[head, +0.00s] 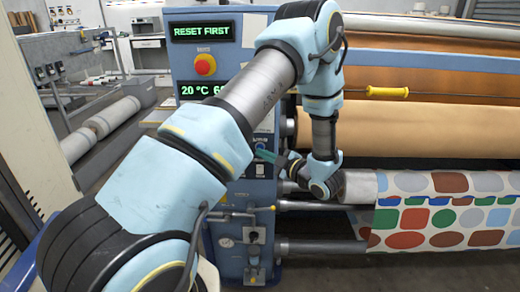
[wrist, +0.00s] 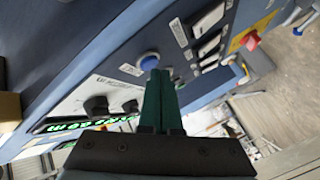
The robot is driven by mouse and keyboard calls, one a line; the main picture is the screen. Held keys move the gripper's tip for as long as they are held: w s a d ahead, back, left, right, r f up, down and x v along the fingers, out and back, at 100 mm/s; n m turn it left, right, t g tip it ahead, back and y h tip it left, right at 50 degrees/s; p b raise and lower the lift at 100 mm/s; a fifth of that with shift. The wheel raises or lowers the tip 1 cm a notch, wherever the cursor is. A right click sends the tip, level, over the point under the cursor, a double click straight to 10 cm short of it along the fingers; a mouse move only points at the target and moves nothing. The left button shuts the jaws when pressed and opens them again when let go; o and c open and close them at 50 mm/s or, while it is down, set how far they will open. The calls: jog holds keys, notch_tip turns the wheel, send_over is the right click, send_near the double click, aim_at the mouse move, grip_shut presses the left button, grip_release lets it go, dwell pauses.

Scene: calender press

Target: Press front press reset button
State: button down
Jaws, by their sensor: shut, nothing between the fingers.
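The blue press panel (head: 185,48) stands in the middle of the head view, and its top display (head: 202,31) reads "RESET FIRST". I cannot tell whether the tips touch the button. In the head view my gripper (head: 259,152) points left at the panel's lower right part; the blue button is not discernible there.
A red emergency button (head: 205,65) on yellow sits under the display. Black knobs (wrist: 97,105) and pale rocker switches (wrist: 208,18) flank the blue button. Rollers with patterned cloth (head: 440,210) and a yellow-handled rod (head: 388,92) lie to the right. My arm covers part of the panel.

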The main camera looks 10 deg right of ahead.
jog(key=shift+w+d, duration=0.1)
jog(key=shift+w, duration=0.25)
dwell(0.3)
jog(key=shift+s, duration=0.8)
jog(key=shift+s+a+b, duration=0.1)
jog(key=shift+s+a, duration=0.1)
jog(key=shift+s, duration=0.6)
jog(key=shift+s+a+b, duration=0.1)
jog(key=shift+s+a, duration=0.15)
jog(key=shift+s, duration=0.6)
jog(key=shift+s+a+b, duration=0.1)
jog(key=shift+s+a, duration=0.1)
jog(key=shift+s, duration=0.6)
